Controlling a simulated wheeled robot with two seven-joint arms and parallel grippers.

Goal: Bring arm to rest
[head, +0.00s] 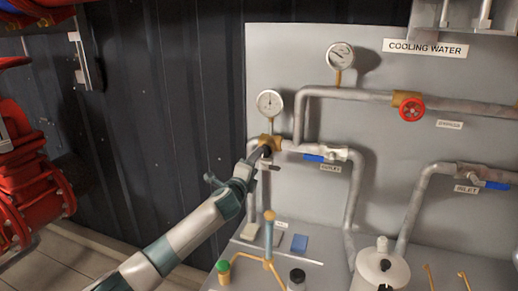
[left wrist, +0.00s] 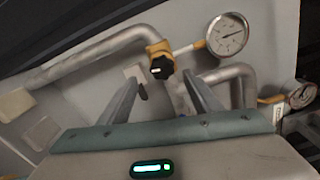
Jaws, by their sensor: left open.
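My left arm comes in from the lower left of the head view. Its gripper (head: 262,158) is at the brass fitting (head: 273,141) under the lower pressure gauge (head: 270,102). In the left wrist view the two fingers of my left gripper (left wrist: 162,82) are apart, with nothing held between them. A black knob (left wrist: 162,68) on the brass fitting (left wrist: 158,50) shows just beyond the fingertips. I cannot tell whether a finger touches it. My right gripper is not in view.
A grey panel carries pipes, a second gauge (head: 341,56), a red handwheel (head: 411,108) and blue-handled valves (head: 322,157). Below are a white lidded container (head: 381,266) and a thin stand (head: 268,240). Red equipment (head: 30,150) stands left. The dark wall between is clear.

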